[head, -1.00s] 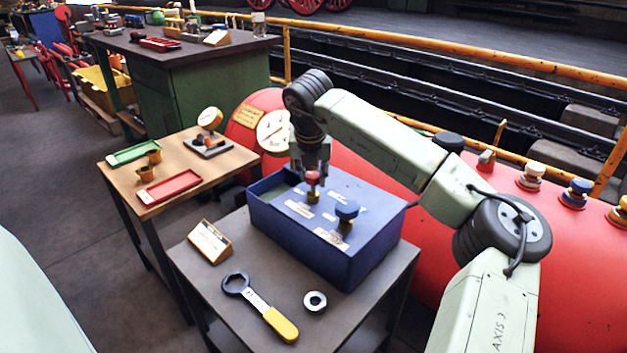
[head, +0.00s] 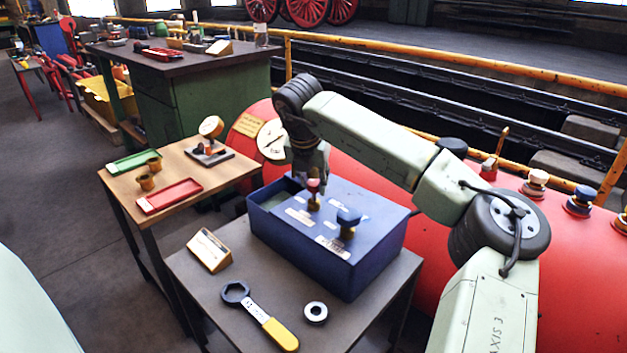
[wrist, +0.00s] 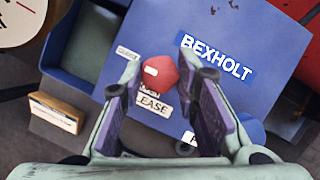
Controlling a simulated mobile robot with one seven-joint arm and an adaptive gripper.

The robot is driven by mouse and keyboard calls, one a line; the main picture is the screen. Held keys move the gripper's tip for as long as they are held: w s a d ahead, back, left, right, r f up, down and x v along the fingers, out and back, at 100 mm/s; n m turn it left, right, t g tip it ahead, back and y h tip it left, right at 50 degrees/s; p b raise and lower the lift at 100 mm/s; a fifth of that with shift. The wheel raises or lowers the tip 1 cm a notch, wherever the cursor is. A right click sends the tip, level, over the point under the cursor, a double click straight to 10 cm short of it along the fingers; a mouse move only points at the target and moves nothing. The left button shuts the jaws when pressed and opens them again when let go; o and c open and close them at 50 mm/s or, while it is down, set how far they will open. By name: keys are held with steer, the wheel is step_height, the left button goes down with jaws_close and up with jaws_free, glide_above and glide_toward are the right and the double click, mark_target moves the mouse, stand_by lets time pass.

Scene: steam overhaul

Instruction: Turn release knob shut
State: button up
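The red release knob (head: 313,186) stands on top of the blue box (head: 372,253). In the wrist view the red knob (wrist: 161,74) shows between my fingertips, beside a partly covered label ending in "LEASE". My gripper (head: 312,173) points down right above the knob. In the wrist view my gripper (wrist: 158,57) has its fingers apart, one on each side of the knob. A small gap shows on the left; I cannot tell whether the right finger touches it.
A blue knob (head: 348,218) stands on the same box, to the right. A yellow-handled wrench (head: 279,333), a metal ring (head: 315,312) and a small sign (head: 209,250) lie on the grey table. A red tank (head: 460,255) lies behind the box.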

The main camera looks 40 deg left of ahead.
steer(key=o, duration=0.4)
steer(key=v, duration=1.2)
steer(key=shift+s, duration=0.1)
steer(key=shift+f, duration=0.1)
